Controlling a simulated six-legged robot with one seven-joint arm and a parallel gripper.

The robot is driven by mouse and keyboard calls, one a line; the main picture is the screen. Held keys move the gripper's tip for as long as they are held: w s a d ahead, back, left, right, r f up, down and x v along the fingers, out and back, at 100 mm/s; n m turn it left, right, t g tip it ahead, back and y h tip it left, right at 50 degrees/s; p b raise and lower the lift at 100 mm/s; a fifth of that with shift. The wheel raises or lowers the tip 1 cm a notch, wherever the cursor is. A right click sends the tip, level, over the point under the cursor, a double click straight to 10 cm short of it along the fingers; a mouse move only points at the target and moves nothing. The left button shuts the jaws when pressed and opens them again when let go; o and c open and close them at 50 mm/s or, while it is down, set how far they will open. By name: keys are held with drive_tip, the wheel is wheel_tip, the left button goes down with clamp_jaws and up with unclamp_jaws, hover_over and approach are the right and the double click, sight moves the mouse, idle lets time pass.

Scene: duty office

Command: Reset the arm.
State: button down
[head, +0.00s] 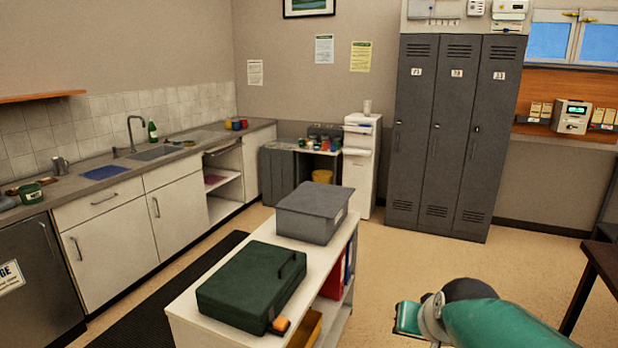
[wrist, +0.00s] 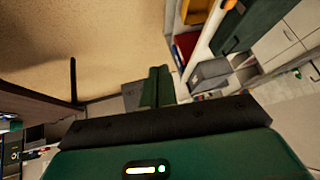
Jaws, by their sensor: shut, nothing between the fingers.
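My arm reaches in from the lower right corner of the head view, teal with a dark joint, over the floor to the right of the white shelf unit. In the wrist view my gripper (wrist: 158,72) shows as two green fingers side by side, shut with nothing between them. Its front is clear of any object. In the head view the gripper's fingers cannot be made out clearly.
A white low shelf unit (head: 185,318) carries a dark green case (head: 250,285) and a grey lidded bin (head: 312,212). A dark table (head: 602,262) stands at the right edge. Grey lockers (head: 440,140) stand at the back. The floor (head: 450,262) between is open.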

drive_tip(key=s+a+n+g, duration=0.1)
drive_tip(key=s+a+n, duration=0.1)
drive_tip(key=s, duration=1.1)
drive_tip(key=shift+s+a+r+n+g, duration=0.3)
drive_tip(key=shift+a+n, duration=0.1)
drive_tip(key=shift+a, duration=0.35)
